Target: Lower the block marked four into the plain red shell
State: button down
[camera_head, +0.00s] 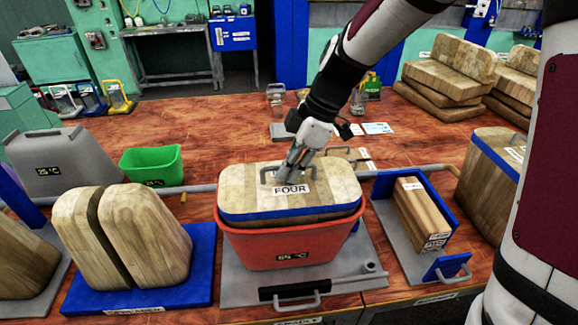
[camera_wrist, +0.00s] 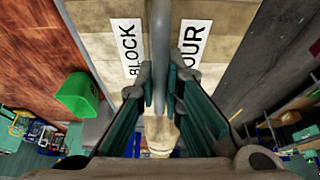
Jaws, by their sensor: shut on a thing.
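The wooden block marked FOUR (camera_head: 335,190) is at the mouth of the red shell (camera_head: 235,243), roughly level, with its blue band showing just above the shell's rim. Its lower part is hidden by the shell wall, so I cannot tell how deep it sits. My gripper (camera_head: 288,174) is shut on the metal handle on top of the block. In the wrist view, my gripper (camera_wrist: 159,100) closes on the handle (camera_wrist: 160,35) between the labels "BLOCK" and "OUR". The shell carries a dark temperature label and stands on a grey plate (camera_head: 235,285).
A split wooden block (camera_head: 145,235) on a blue base stands left. A green bin (camera_head: 150,165) and grey shell (camera_head: 60,160) are behind it. A blue-walled tray (camera_head: 380,187) with a small wooden block (camera_head: 420,212) is right. Stacked wooden blocks (camera_head: 445,75) stand back right.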

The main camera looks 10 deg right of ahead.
jog(key=c, duration=1.6)
grip_release()
jog(key=shift+c, duration=0.2)
jog(key=shift+s+f, duration=0.1)
jog(key=v, duration=1.2)
jog(key=s+d+r+m+t+h, duration=0.1)
jog(key=s+d+m, duration=0.3)
jog(key=s+m, duration=0.5)
jog(key=s+d+r+m+t+h, duration=0.2)
jog(key=s+d+m+t+h, duration=0.1)
jog(key=s+m, duration=0.6)
jog(key=shift+s+d+t+h, duration=0.3)
jog(key=shift+s+d+t, duration=0.4)
jog(key=shift+s, duration=0.4)
